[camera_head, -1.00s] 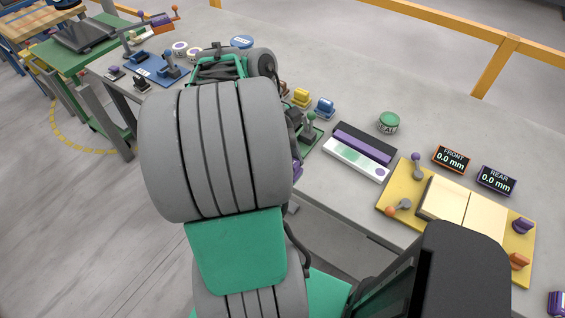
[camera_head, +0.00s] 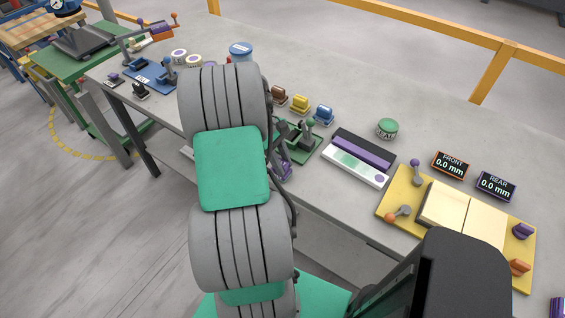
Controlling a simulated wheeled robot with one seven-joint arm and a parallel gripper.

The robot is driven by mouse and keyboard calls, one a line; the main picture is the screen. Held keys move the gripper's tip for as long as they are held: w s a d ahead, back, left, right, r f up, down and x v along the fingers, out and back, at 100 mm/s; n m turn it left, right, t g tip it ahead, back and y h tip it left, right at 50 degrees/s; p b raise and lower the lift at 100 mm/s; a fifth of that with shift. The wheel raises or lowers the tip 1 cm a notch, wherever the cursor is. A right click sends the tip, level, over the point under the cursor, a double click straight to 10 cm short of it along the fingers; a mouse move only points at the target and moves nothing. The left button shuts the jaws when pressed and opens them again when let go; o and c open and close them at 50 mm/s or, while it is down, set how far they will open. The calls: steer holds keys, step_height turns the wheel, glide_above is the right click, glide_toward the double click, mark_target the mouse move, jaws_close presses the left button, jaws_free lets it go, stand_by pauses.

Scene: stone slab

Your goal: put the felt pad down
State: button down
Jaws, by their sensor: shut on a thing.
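My gripper is hidden behind the thick grey and green links of my own arm, so I cannot see its fingers. No felt pad can be made out in this view. Whatever my gripper has in it is also hidden.
A green clamp plate (camera_head: 310,150) is partly hidden by my arm. Bare slab lies behind them.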

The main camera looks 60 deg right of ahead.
steer(key=shift+f, duration=0.15)
steer(key=c, duration=1.1)
jaws_free()
